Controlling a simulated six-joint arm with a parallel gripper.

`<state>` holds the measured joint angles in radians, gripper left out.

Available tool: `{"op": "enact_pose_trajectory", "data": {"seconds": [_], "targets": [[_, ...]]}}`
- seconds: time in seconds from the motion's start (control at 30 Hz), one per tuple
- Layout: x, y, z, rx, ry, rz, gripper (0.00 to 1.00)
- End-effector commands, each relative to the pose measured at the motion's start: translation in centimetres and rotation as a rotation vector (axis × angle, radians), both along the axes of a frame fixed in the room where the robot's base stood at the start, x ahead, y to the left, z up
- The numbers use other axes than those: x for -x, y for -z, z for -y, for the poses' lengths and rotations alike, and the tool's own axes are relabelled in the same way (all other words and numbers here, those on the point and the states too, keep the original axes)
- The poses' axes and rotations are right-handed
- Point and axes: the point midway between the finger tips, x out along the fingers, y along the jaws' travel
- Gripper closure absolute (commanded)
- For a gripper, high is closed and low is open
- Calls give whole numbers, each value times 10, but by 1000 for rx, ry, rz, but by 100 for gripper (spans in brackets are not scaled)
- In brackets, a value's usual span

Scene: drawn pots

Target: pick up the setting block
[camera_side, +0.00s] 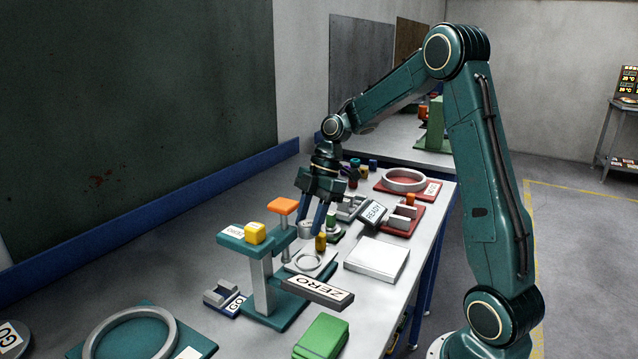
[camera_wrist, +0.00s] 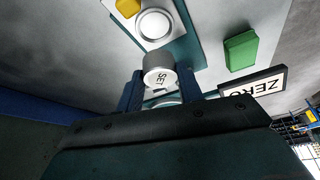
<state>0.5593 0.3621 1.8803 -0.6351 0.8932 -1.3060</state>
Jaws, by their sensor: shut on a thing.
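The setting block is a short grey cylinder with "SET" on its face. It shows in the wrist view (camera_wrist: 159,72) between the two blue fingers, and in the side view (camera_side: 305,230) at the fingertips. My gripper (camera_side: 313,224) is shut on it, pointing down over the bench near the green stand; it also shows in the wrist view (camera_wrist: 160,90). The fingers hide part of the block in the side view. I cannot tell whether the block's underside touches anything.
A green stand (camera_side: 263,285) with a yellow block (camera_side: 255,233) is close to my gripper's left. A ring plate (camera_side: 308,262), ZERO sign (camera_side: 318,291), white box (camera_side: 376,259) and green block (camera_side: 321,337) are nearby.

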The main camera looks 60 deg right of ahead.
Motion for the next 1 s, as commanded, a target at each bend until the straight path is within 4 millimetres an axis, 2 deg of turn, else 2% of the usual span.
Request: {"op": "enact_pose_trajectory", "data": {"seconds": [0.1,0.3,1.0], "targets": [[-1,-15,1,1,0,2,92],[0,-25,0,0,0,0,92],[3,-24,4,3,-7,-1,92]]}}
